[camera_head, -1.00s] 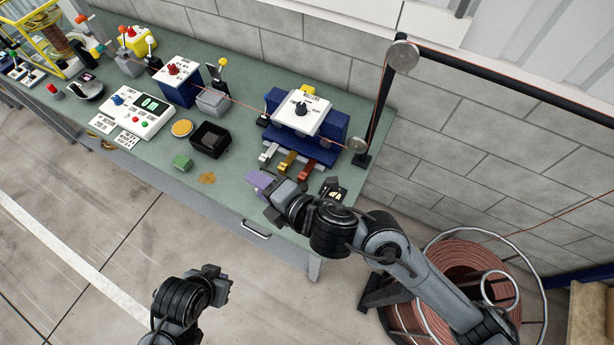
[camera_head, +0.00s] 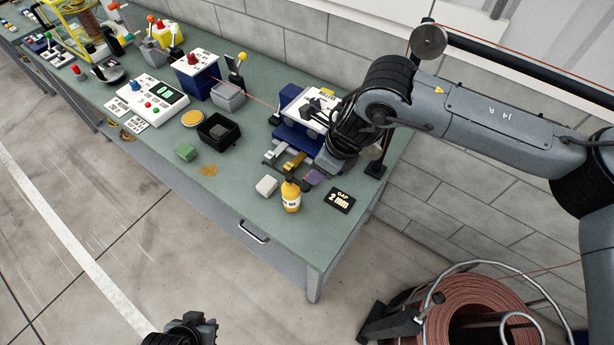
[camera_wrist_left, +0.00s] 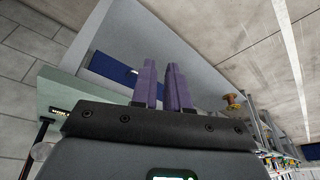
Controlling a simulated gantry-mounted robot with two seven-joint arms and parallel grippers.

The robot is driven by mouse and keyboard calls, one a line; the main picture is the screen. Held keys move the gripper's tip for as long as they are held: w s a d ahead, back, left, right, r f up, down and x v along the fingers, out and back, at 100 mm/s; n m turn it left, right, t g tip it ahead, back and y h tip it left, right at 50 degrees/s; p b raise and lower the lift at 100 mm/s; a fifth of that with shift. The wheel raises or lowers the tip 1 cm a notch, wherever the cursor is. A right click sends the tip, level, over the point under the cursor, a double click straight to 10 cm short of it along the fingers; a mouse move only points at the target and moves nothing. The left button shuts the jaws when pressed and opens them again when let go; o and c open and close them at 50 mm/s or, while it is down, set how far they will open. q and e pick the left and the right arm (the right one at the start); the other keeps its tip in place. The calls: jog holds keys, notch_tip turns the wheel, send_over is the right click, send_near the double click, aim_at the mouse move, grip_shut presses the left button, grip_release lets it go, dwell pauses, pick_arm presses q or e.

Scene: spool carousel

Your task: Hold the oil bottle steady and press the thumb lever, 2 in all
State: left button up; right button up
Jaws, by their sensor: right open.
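The yellow oil bottle (camera_head: 291,197) stands upright near the right end of the green bench in the head view. I cannot make out a thumb lever on it at this size. My left gripper (camera_head: 200,326) is low at the bottom edge of the head view, over the floor and away from the bench. In the left wrist view its two purple fingers (camera_wrist_left: 162,84) stand apart by a narrow gap with nothing between them.
A white block (camera_head: 266,186) is left of the bottle and a black gap sign (camera_head: 339,200) is right. Metal levers (camera_head: 292,163) of the roller unit lie behind, partly under my right arm.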

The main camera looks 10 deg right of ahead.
pick_arm(q)
jog(key=o, duration=0.5)
jog(key=shift+w+d+r+t, duration=0.1)
jog(key=shift+w+t, duration=0.3)
jog(key=shift+w, duration=0.15)
jog(key=shift+c, duration=0.2)
jog(key=o, duration=0.8)
jog(key=w+d+f+t, duration=0.1)
jog(key=w, duration=0.1)
jog(key=w+d+f+t+h, duration=0.1)
jog(key=w+d, duration=0.1)
jog(key=w+d+f+t+h, duration=0.1)
jog(key=w+d, duration=0.1)
jog(key=shift+w+d+f, duration=0.15)
jog(key=shift+d+f, duration=0.1)
jog(key=shift+f, duration=0.05)
jog(key=m+t+h, duration=0.4)
jog(key=h, duration=0.1)
send_near(286, 198)
jog(key=x, duration=0.3)
jog(key=shift+x, duration=4.95)
